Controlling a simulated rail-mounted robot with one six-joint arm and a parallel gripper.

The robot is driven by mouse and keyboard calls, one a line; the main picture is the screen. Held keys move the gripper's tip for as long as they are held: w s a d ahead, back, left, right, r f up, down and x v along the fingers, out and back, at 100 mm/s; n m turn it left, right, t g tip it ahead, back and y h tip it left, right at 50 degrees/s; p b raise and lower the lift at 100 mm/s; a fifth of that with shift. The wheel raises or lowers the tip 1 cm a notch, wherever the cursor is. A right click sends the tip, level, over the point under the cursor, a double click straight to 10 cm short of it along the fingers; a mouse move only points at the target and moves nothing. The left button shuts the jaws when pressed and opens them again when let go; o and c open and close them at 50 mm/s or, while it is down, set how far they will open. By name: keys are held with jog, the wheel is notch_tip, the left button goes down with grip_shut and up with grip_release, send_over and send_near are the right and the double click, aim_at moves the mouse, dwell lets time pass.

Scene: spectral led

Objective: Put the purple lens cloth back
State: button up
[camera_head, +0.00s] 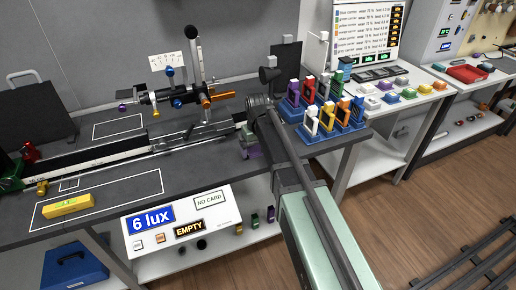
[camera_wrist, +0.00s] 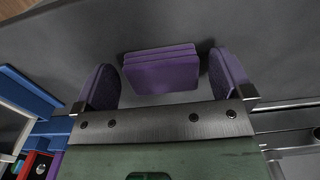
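The purple lens cloth (camera_wrist: 160,70) shows in the wrist view as a small folded stack on the dark grey bench top (camera_wrist: 185,25). It lies ahead of my gripper (camera_wrist: 165,78), between the lines of its two purple-faced fingers. The fingers are spread, with a narrow strip of grey on each side of the cloth, so my gripper is open and empty. In the head view my gripper (camera_head: 251,150) hangs low at the bench's right part, beside the end of the rail. The cloth cannot be told apart from the purple finger there.
A blue rack (camera_head: 318,130) with several coloured frames stands close right of my gripper. An optical rail (camera_head: 120,152) with mounted parts runs left. The 6 lux panel (camera_head: 185,220) is at the bench front. A yellow level (camera_head: 68,206) lies in a white outline.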

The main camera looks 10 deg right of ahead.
aim_at(258, 149)
notch_tip(258, 149, up, 13)
jog(key=p, duration=1.3)
jog(key=s+m, duration=0.1)
jog(key=s, duration=1.8)
jog(key=shift+s+f+m+b, duration=0.35)
jog(key=shift+m, duration=0.05)
